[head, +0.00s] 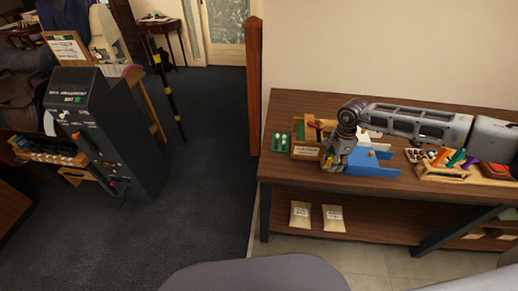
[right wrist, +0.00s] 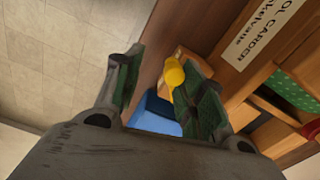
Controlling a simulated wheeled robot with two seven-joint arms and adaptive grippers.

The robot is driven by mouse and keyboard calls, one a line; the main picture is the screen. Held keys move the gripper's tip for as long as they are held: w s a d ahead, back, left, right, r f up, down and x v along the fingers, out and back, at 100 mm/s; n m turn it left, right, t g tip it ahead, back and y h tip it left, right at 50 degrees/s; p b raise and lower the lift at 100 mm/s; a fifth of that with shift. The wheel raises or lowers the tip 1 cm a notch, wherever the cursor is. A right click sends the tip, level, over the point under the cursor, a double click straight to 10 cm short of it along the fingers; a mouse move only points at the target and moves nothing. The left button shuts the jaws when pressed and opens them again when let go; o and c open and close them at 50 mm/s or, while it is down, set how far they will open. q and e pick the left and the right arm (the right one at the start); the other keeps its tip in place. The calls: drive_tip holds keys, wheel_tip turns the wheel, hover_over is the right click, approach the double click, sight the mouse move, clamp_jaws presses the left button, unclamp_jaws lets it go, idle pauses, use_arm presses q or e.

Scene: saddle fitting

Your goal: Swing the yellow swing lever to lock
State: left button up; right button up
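The yellow swing lever (right wrist: 174,72) shows in the right wrist view as a rounded yellow knob on a short stem. It stands between the fingers of my right gripper (right wrist: 160,62), close to the right-hand finger. Whether it touches that finger I cannot tell. The fingers are apart with a clear gap on the left side of the lever. In the head view my right gripper (head: 331,160) points down at the left end of the blue fixture (head: 372,167) and hides part of it. The blue fixture also shows below the lever in the wrist view (right wrist: 152,116). My left gripper is out of view.
The wooden workbench (head: 285,190) carries a labelled wooden box (head: 305,152), a green tray (head: 281,142) with white pieces, and a wooden rack (head: 445,173) with coloured tools. Two packets (head: 333,218) lie on the lower shelf. A dark machine (head: 105,135) stands at left.

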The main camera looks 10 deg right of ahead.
drive_tip(key=shift+d+r+n, duration=0.1)
drive_tip(key=shift+r+n, duration=0.1)
drive_tip(key=shift+n, duration=0.1)
wheel_tip(320, 180, up, 13)
drive_tip(key=b, duration=0.2)
drive_tip(key=s+a+y, duration=0.1)
drive_tip(key=a+y, duration=0.3)
drive_tip(key=a, duration=1)
drive_tip(key=s+a+f+m+y, duration=0.1)
drive_tip(key=a+y, duration=0.4)
drive_tip(key=a, duration=0.9)
drive_tip(key=shift+s+a+f+m+y, duration=0.25)
drive_tip(key=shift+a+m+y, duration=0.05)
drive_tip(key=shift+a, duration=0.1)
idle(0.3)
